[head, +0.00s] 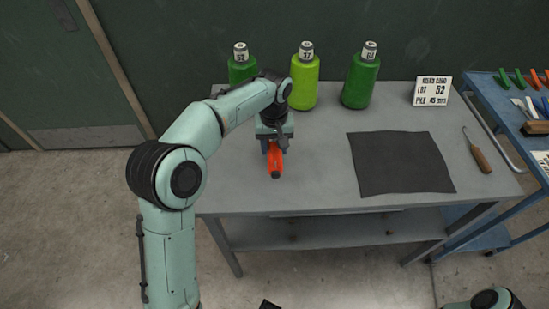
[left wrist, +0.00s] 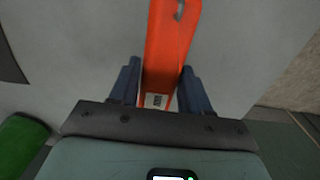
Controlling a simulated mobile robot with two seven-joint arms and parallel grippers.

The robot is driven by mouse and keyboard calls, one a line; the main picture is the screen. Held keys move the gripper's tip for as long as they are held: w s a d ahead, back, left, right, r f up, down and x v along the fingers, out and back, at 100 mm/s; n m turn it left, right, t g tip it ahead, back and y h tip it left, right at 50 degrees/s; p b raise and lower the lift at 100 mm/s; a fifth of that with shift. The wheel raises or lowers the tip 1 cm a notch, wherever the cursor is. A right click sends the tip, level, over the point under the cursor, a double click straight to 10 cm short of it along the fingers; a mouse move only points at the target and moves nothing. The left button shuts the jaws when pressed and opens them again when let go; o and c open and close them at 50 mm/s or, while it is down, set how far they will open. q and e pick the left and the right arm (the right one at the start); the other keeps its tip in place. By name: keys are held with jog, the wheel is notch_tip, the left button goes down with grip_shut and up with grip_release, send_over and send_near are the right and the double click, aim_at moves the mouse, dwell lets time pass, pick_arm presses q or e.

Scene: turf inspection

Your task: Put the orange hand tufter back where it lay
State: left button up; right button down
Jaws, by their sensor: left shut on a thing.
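The orange hand tufter (head: 275,162) is in my left gripper (head: 273,146), over the left part of the grey table (head: 315,165). In the left wrist view the tufter (left wrist: 170,40) sits between the two blue-grey fingers of the left gripper (left wrist: 160,88), which are shut on it. Its free end points toward the table's front edge in the head view. I cannot tell whether it touches the tabletop.
Three green spools (head: 305,82) stand along the table's back. A dark mat (head: 400,162) lies to the right, with a wooden-handled hook (head: 478,152) beyond it. A lot card (head: 432,90) stands behind. A blue trolley (head: 490,85) with tools is at right. Tabletop between tufter and mat is clear.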

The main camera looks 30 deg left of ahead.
aim_at(274, 146)
pick_arm(q)
notch_tip(274, 146, down, 5)
jog(key=shift+r+b, duration=0.1)
jog(key=shift+b, duration=0.25)
jog(key=o, duration=1.3)
jog(key=shift+c, duration=0.2)
notch_tip(274, 146, up, 12)
jog(key=shift+p, duration=1.15)
